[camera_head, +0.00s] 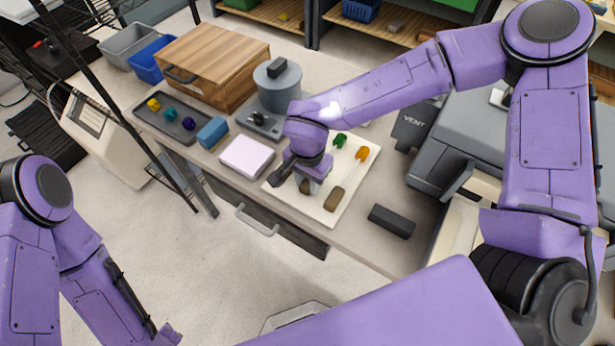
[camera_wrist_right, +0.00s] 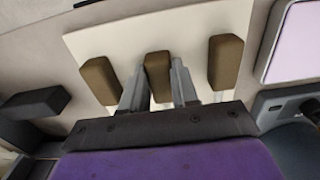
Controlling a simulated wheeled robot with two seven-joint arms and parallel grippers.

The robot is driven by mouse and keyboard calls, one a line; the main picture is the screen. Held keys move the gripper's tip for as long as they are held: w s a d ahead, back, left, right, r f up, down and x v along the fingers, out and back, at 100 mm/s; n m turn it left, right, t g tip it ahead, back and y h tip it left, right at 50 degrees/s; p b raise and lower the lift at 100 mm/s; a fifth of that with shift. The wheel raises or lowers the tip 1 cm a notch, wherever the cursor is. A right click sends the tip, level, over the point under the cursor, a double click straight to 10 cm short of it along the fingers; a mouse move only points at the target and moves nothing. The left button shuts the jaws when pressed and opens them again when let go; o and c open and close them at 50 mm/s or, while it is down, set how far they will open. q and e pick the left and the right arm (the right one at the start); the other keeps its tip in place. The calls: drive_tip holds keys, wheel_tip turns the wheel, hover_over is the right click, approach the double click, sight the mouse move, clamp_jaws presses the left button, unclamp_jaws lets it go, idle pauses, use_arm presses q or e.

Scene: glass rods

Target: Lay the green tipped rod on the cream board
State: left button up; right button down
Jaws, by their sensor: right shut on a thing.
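The cream board (camera_head: 347,190) lies on the bench and also shows in the right wrist view (camera_wrist_right: 118,42). A small green piece (camera_head: 340,140) and an orange piece (camera_head: 361,155) are at its far side. I cannot make out a clear rod with a green tip. Three brown blocks stand on the board in the wrist view: left (camera_wrist_right: 101,80), middle (camera_wrist_right: 157,68) and right (camera_wrist_right: 225,60). My right gripper (camera_wrist_right: 159,85) is low over the board, its fingers closed on both sides of the middle block. My left arm is at the left; its fingers are not clear.
A dark tray (camera_head: 140,118) with yellow, teal and purple pieces lies left on the bench. A blue block (camera_head: 212,132), a lilac pad (camera_head: 247,156) and a grey cylinder (camera_head: 278,92) stand nearby. A dark block (camera_head: 391,221) lies right of the board. A wooden box (camera_head: 215,55) is behind.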

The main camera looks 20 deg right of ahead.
drive_tip(key=c, duration=0.8)
unclamp_jaws()
wheel_tip(320, 180, up, 10)
drive_tip(key=shift+r, duration=0.25)
